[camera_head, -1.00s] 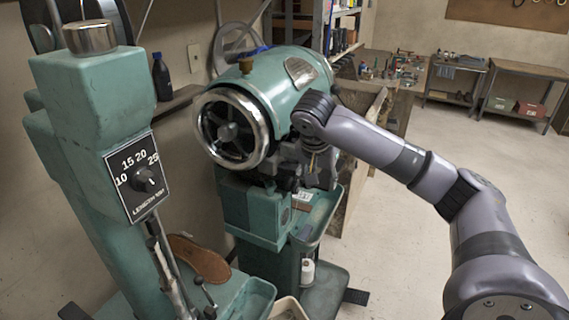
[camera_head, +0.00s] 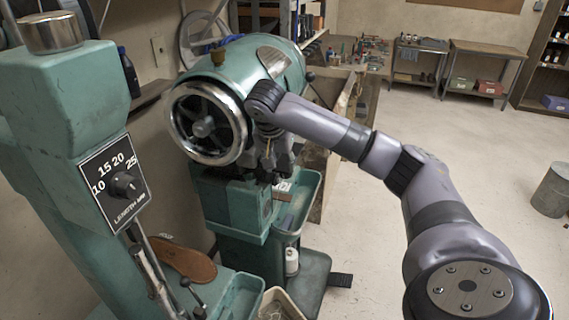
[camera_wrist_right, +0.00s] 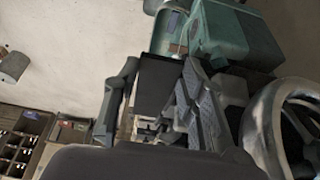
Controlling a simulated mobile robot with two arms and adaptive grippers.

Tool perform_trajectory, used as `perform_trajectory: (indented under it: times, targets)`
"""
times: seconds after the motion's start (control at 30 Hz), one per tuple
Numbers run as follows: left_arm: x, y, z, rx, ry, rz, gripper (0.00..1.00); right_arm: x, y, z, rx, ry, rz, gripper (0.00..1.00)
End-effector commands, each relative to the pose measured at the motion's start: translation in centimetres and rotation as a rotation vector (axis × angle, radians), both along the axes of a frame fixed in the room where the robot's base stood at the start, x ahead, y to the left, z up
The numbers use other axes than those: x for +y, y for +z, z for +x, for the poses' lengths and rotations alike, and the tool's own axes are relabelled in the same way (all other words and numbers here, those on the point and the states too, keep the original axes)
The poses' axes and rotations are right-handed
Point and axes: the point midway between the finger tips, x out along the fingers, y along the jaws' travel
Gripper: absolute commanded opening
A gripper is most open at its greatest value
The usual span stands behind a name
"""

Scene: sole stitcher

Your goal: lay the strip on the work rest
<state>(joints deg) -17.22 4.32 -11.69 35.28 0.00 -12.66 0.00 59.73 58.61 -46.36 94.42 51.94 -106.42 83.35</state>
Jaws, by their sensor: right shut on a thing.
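My right gripper (camera_head: 270,163) is just right of the handwheel of the green stitching machine (camera_head: 248,68), low by its working parts. In the right wrist view, a dark flat piece (camera_wrist_right: 158,84) shows between the fingers of my right gripper (camera_wrist_right: 160,105); it looks like the strip, and the gripper is shut on it. In the head view the strip cannot be told apart from the gripper and the machine's shadowed parts. The work rest cannot be made out clearly there, and whether the strip touches it cannot be told. My left gripper is not in view.
The spoked handwheel (camera_head: 207,124) is close beside the gripper. A green tray (camera_head: 311,185) projects below it, with a white thread spool (camera_head: 292,261) lower down. A second green machine with a length dial (camera_head: 124,186) stands at the left. Open floor lies at the right.

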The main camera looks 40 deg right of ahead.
Motion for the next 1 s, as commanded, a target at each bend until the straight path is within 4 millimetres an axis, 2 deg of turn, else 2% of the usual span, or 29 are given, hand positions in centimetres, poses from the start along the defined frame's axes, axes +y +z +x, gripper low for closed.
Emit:
perform_trajectory:
  times: [0.1,0.17,0.53,1.0]
  targets:
    - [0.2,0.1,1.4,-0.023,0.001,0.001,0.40,-0.2,-0.3,0.7,-0.001,-0.001,0.001,0.10]
    - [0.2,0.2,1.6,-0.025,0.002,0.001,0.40,-0.5,-0.5,0.9,0.000,-0.001,0.000,0.10]
    - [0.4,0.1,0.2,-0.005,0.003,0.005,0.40,-2.1,-1.6,2.0,0.000,0.000,0.001,0.10]
    - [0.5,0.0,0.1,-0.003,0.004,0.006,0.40,-2.8,-2.1,2.4,0.000,0.000,-0.001,0.10]
